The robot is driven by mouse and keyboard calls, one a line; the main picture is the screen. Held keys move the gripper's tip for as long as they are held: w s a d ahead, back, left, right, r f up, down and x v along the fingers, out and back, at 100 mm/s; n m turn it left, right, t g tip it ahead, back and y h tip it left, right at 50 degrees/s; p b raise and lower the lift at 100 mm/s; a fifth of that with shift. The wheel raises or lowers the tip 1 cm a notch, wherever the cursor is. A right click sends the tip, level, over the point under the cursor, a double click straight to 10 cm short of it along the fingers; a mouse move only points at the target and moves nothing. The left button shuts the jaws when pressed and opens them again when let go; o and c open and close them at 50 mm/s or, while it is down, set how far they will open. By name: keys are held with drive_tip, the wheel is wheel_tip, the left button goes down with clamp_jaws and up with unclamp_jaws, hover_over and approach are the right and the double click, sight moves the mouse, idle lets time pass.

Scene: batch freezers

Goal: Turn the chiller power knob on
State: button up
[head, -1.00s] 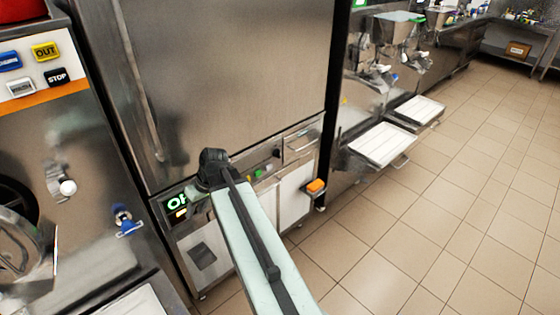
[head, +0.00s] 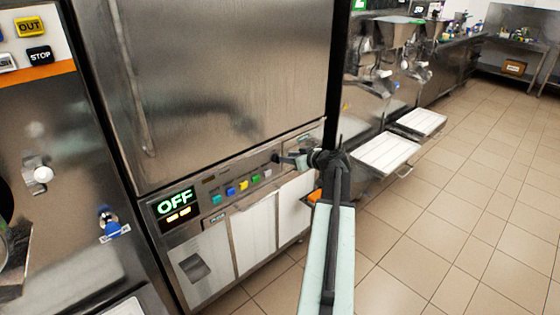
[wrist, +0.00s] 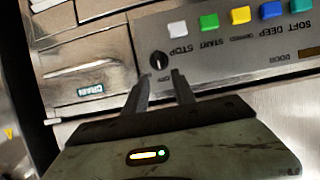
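The chiller's control panel shows a green OFF display (head: 175,202) at its left end in the head view. The black power knob (wrist: 159,62) is round with a light pointer mark, beside the white STOP button in the wrist view. It also shows small at the panel's right end in the head view (head: 276,158). My gripper (wrist: 161,77) is open, its two fingers apart with nothing between them. The fingertips are just below the knob in the wrist picture, pointing at it. In the head view my gripper (head: 288,160) is by the panel's right end; contact cannot be told.
A row of coloured buttons, including a yellow one (wrist: 241,15) and a green one (wrist: 209,21), lies beside the knob. A DRAIN drawer front (wrist: 91,90) is on the other side. White trays (head: 386,154) stick out at the right. The tiled floor (head: 460,210) is clear.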

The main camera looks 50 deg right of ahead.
sight(277, 159)
drive_tip(key=b+x, duration=0.1)
drive_tip(key=x, duration=0.4)
drive_tip(key=shift+s, duration=0.1)
clamp_jaws()
